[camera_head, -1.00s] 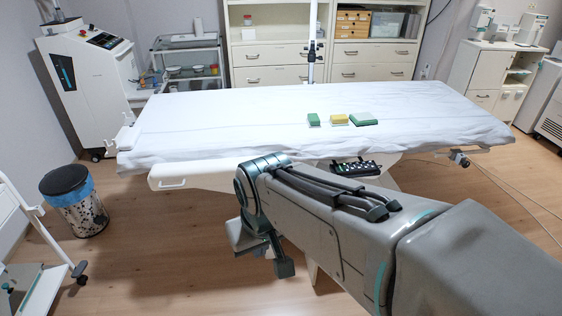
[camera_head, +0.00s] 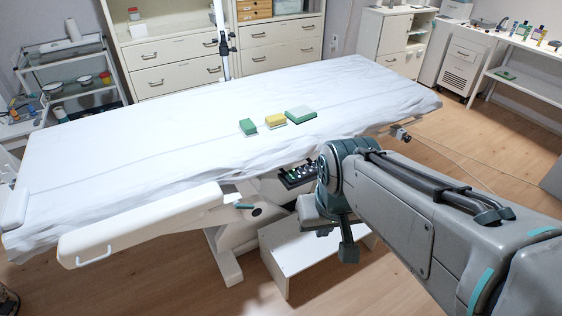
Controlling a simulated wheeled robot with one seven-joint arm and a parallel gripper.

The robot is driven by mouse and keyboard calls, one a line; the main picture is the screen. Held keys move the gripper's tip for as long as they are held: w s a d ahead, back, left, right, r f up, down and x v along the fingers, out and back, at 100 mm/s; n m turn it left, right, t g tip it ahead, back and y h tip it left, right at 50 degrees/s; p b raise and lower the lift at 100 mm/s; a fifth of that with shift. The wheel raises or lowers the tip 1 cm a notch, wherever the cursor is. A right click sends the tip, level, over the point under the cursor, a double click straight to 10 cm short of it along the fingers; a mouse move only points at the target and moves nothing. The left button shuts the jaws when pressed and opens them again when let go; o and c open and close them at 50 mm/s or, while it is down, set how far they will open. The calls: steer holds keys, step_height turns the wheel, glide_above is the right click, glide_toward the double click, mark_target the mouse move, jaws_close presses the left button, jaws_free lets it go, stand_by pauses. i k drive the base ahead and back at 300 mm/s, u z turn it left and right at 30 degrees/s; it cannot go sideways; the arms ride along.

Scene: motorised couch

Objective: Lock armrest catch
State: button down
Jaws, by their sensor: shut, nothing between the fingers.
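The white armrest (camera_head: 140,228) runs along the near left side of the couch (camera_head: 200,130), with a white handle (camera_head: 93,256) at its left end. A small teal lever (camera_head: 243,206), apparently the catch, sticks out at the armrest's right end, beside a dark round knob (camera_head: 257,212). Whether it is locked cannot be told. My gripper (camera_head: 347,252) hangs at the end of my arm, to the right of the lever and apart from it. It is shut and empty; my wrist hides part of it.
Green and yellow blocks (camera_head: 275,120) lie on the couch sheet. A dark keypad (camera_head: 297,176) sits under the couch edge, close to my wrist. A white step (camera_head: 295,255) stands on the floor below. Open floor (camera_head: 420,180) lies to the right.

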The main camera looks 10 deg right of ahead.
mark_target(237, 205)
steer(key=z, duration=0.2)
steer(key=i, duration=1)
steer(key=u, duration=0.3)
